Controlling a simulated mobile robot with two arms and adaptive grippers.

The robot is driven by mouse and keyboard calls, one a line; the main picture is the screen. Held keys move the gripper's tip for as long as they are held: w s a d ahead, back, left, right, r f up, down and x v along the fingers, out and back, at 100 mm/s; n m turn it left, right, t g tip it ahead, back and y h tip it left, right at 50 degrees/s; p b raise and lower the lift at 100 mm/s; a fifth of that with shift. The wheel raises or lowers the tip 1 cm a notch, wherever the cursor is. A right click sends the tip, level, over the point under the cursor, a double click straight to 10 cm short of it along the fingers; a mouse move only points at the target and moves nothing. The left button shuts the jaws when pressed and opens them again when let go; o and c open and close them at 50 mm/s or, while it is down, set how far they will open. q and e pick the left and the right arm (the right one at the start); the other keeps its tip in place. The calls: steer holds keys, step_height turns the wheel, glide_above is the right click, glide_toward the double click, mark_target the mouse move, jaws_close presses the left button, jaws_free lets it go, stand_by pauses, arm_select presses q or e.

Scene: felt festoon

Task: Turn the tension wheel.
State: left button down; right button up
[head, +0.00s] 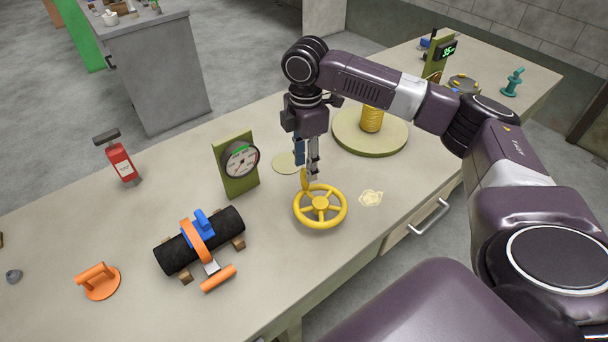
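The yellow tension wheel (320,206) lies nearly flat just above the workbench, with several spokes. An upright yellow handle (305,181) stands on its far-left rim. My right gripper (307,172) points down over this handle, its two fingers at the handle's top. I see a narrow gap between the fingers, but cannot tell whether they grip the handle or only stand around it. A round dial gauge (241,160) on a green board stands left of the wheel. My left gripper is not in view.
On the bench (150,210) are a black roll with a blue and orange clamp (198,240), an orange handle (98,281), a red tool (121,161) and a green turntable with a yellow spool (371,119). A drawer handle (429,217) juts from the front.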

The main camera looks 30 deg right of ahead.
mark_target(321, 197)
steer(key=shift+f+p, duration=0.3)
steer(key=shift+f, duration=2.1)
jaws_close()
